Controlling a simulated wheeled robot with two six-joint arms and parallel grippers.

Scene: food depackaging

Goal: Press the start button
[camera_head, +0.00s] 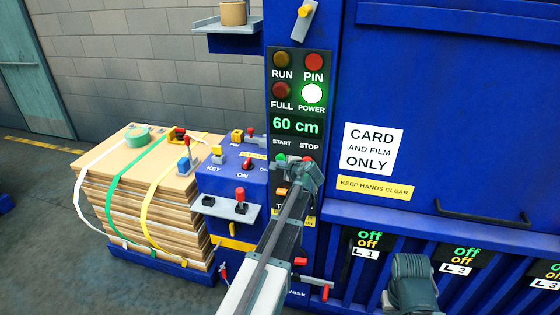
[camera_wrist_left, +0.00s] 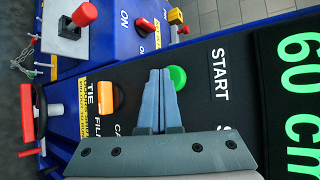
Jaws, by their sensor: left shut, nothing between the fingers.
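The green start button (camera_head: 281,158) is on the black control panel, under the word START. It shows in the left wrist view (camera_wrist_left: 179,76), right beside the fingertips. My left gripper (camera_head: 295,164) is shut and empty, in front of the panel just right of the button in the head view. Its closed fingers (camera_wrist_left: 160,73) point at the panel; I cannot tell whether they touch it. The stop button is mostly hidden behind my gripper. A grey part of my right arm shows at the lower right of the head view, but its fingers do not.
A red-knobbed lever (camera_head: 240,194) stands on a small shelf left of the panel. The display (camera_head: 296,124) reads 60 cm and the POWER lamp (camera_head: 312,93) is lit white. Strapped cardboard (camera_head: 135,200) stands at left.

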